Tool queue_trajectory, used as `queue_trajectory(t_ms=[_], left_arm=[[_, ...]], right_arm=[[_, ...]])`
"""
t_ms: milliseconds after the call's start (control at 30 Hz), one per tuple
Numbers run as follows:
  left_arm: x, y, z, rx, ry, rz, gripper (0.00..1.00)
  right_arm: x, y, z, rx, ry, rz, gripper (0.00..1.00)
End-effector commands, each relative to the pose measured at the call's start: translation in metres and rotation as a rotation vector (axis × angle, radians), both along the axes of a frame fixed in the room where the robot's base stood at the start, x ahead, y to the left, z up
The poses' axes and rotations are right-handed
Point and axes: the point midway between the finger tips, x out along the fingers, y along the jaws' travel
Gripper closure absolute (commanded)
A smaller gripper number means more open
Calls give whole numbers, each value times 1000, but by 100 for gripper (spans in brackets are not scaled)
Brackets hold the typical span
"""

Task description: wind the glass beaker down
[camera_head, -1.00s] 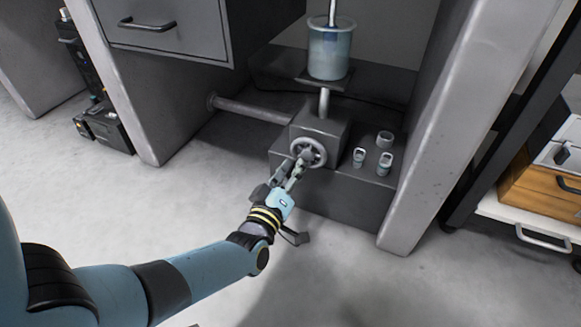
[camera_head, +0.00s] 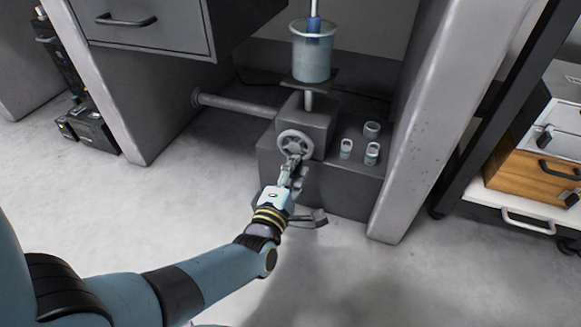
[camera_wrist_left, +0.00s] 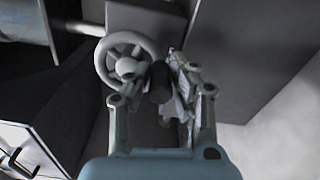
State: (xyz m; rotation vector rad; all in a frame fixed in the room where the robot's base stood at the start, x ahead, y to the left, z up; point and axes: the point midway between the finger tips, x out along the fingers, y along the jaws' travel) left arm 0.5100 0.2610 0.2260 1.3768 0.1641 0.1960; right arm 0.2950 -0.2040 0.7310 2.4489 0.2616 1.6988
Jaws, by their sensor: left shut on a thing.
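The glass beaker (camera_head: 311,60) stands upright on a small dark plate (camera_head: 322,84) atop a metal rod (camera_head: 308,101). The rod rises from a grey gearbox block (camera_head: 318,127). A spoked handwheel (camera_head: 295,145) sits on the block's front and also shows in the left wrist view (camera_wrist_left: 104,62). My left gripper (camera_head: 293,168) is at the wheel's lower edge. In the left wrist view its fingers (camera_wrist_left: 160,98) are shut on the wheel's dark crank knob (camera_wrist_left: 158,80). A rod with a blue section (camera_head: 314,24) reaches down into the beaker from above. My right gripper is out of view.
Several small cups, including one at the back (camera_head: 371,130), stand on the low plinth (camera_head: 340,192) right of the block. A horizontal pipe (camera_head: 235,106) runs left. A cabinet leg (camera_head: 425,140) stands close on the right. The floor in front is clear.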

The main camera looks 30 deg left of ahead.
Motion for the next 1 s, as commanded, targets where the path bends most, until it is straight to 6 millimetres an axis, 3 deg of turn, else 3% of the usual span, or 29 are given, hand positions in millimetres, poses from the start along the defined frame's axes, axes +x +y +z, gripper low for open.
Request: queue_trajectory(t_ms=[500, 1000], left_arm=[[1, -14, 6, -453, -102, 0, 100], [2, -19, 12, -671, -154, 1, 100]], right_arm=[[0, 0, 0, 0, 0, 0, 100], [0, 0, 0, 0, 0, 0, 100]])
